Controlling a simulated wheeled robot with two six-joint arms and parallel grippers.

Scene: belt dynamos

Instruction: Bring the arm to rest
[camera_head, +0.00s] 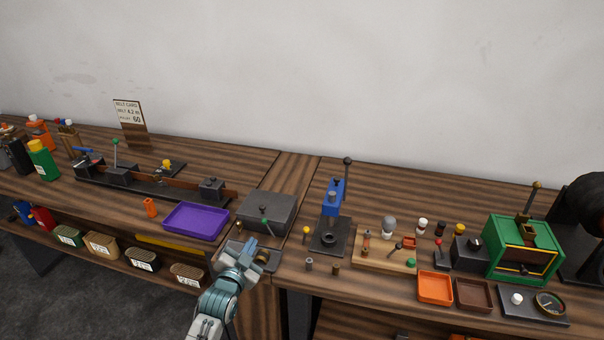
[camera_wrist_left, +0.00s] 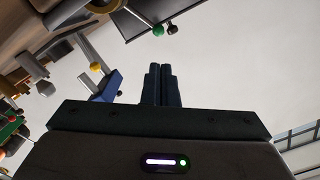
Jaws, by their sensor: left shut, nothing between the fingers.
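My left gripper (camera_head: 240,259) is in front of the bench, near the front edge and close to a small dark fixture (camera_head: 268,262). Its fingers are shut and empty, which also shows in the left wrist view (camera_wrist_left: 161,84), where the two fingers lie together. The left arm comes up from the bottom of the head view. Part of the fixture is hidden behind the gripper. My right gripper is not in view.
Behind the gripper stands a dark grey box (camera_head: 266,212). A purple tray (camera_head: 196,221) is to its left, and a blue press (camera_head: 332,205) to its right. Orange (camera_head: 435,288) and brown trays and a green machine (camera_head: 523,252) stand further right. Labelled bins line the lower shelf.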

